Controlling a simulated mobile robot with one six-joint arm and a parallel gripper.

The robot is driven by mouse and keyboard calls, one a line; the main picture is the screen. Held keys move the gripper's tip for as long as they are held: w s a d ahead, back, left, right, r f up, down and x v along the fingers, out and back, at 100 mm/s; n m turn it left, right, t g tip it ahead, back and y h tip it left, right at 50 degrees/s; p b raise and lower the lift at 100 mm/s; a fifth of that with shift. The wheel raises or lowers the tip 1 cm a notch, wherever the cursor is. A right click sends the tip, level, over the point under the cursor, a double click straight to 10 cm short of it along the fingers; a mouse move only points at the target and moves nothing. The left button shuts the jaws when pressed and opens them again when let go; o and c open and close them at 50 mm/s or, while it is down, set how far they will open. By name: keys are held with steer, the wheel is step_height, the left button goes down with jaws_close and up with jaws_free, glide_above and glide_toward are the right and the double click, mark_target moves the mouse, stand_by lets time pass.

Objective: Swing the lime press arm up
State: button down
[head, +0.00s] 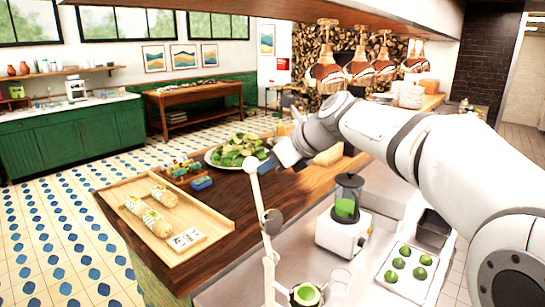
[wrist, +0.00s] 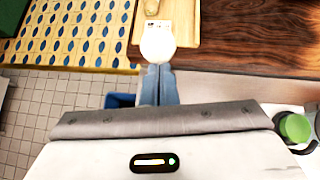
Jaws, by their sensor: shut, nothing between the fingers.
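The lime press arm (head: 258,195) is a long pale lever standing nearly upright in the head view, tilted slightly left, with a round white knob at its top. The knob (wrist: 158,42) also shows in the wrist view, just beyond my fingertips. My gripper (head: 270,167) is shut and empty, with its blue fingers beside the knob. In the wrist view the fingers (wrist: 158,75) are together and their tips meet the knob's near edge; I cannot tell whether they touch. A cup with a green lime (head: 306,293) is low beside the lever's lower end.
A wooden tray (head: 125,190) with wrapped rolls and a card lies on the counter at left. A plate of greens (head: 240,150) stands behind the knob. A blender (head: 344,225) and a tray of limes (head: 390,285) stand right of the lever. Copper lamps (head: 328,75) hang above.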

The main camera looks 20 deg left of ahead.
stand_by(0.4)
steer(key=d+f+b+v, duration=0.2)
steer(key=v, duration=1.1)
steer(key=s+d+f+n+h, duration=0.3)
steer(key=s+d+f+n, duration=0.3)
steer(key=d+f, duration=0.3)
steer(key=s+d+f+n+t+h, duration=0.1)
steer(key=s+d+f+n+h, duration=0.2)
steer(key=s+d+f+n, duration=0.3)
steer(key=s+d+f+n+t+h, duration=0.1)
steer(key=s+d+f+n+h, duration=0.3)
steer(key=s+d+f+n, duration=0.3)
steer(key=d+f, duration=0.5)
steer(key=d, duration=0.3)
steer(key=shift+d+n, duration=0.3)
